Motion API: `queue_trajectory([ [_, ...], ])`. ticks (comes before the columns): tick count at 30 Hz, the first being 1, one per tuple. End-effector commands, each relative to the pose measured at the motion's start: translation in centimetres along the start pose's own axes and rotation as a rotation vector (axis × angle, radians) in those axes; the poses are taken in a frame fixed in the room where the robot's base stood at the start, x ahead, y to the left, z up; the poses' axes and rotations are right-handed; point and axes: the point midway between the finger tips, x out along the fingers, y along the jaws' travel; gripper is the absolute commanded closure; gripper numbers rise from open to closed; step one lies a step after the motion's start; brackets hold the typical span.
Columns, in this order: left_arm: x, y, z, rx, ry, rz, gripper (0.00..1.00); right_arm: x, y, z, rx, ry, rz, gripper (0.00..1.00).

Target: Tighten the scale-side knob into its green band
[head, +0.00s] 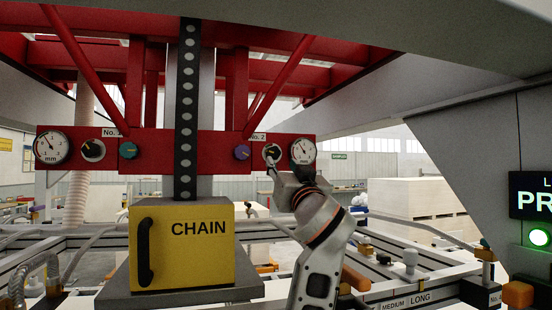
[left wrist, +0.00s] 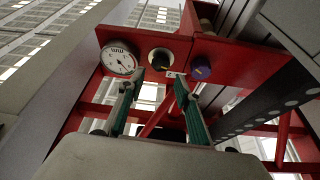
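On the red panel at No. 2, a black knob (head: 272,152) with a pale pointer sits beside a round white gauge (head: 302,151). A purple knob (head: 242,152) is on its other side. My left gripper (head: 285,178) is just below the black knob and partly overlaps the gauge's lower edge. In the left wrist view, the two teal-lined fingers (left wrist: 158,76) are apart and empty. The black knob (left wrist: 160,59) shows just beyond and between their tips, with the gauge (left wrist: 119,59) to the left. I cannot make out a green band. My right gripper is not in view.
A yellow CHAIN box (head: 182,245) and black perforated strip (head: 186,110) stand left of my arm. At No. 1 are another gauge (head: 51,146), black knob (head: 93,151) and teal knob (head: 128,149). Red diagonal struts (head: 283,80) rise behind the panel.

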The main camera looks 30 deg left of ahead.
Motion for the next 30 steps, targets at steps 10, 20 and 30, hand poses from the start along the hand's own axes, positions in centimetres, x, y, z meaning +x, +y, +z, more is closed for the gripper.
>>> queue_trajectory([
  [10,5.2,-0.2,-0.2,0.004,-0.002,-0.003,0.66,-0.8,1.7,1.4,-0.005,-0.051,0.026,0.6],
  [20,7.3,-0.1,0.0,0.001,-0.002,0.0,0.66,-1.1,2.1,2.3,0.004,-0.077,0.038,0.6],
  [30,7.3,-0.1,0.0,0.001,-0.002,0.0,0.94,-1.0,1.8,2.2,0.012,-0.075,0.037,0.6],
])
